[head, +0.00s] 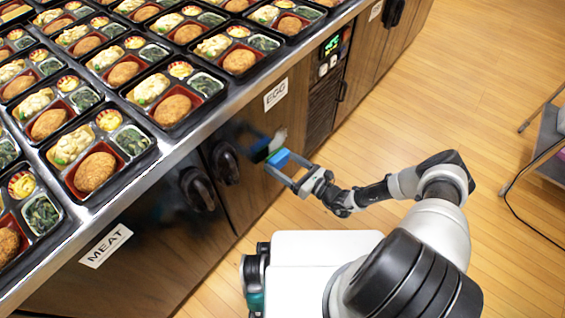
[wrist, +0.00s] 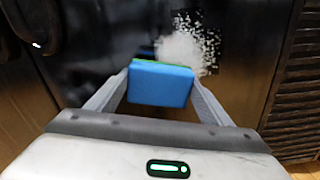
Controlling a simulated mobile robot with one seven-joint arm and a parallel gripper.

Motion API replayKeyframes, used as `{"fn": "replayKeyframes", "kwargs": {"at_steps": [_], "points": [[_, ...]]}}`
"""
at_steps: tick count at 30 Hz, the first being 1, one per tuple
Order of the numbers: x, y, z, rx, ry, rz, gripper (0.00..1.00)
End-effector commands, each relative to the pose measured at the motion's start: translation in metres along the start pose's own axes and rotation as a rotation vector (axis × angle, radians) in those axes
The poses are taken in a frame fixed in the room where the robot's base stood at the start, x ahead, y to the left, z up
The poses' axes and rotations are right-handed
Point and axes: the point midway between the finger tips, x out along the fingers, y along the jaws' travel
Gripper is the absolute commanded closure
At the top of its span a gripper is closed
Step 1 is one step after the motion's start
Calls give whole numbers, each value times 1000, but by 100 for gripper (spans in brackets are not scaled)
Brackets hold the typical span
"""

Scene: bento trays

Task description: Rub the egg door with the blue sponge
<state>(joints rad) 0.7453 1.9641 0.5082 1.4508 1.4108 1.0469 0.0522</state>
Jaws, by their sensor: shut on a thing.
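My gripper (head: 288,172) is shut on the blue sponge (head: 278,157), which has a green side facing the door. The sponge also shows between the fingers in the wrist view (wrist: 160,84). The egg door (head: 250,190) is dark wood with a black panel, under the label EGG (head: 276,94). A whitish smudge with speckled edges (wrist: 190,48) lies on the black panel, just beyond and right of the sponge. The sponge is at or very near the door; I cannot tell if it touches.
A door handle (head: 225,162) stands out left of the sponge, beside the meat door's handle (head: 197,190). Bento trays (head: 168,100) cover the steel counter (head: 205,122) above. A slatted panel (head: 322,110) is to the right.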

Motion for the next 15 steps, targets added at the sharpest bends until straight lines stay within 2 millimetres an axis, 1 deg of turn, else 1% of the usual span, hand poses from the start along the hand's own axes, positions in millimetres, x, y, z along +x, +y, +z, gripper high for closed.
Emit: {"fn": "replayKeyframes", "kwargs": {"at_steps": [15], "points": [[11,0,0,0,0,-1,44]]}}
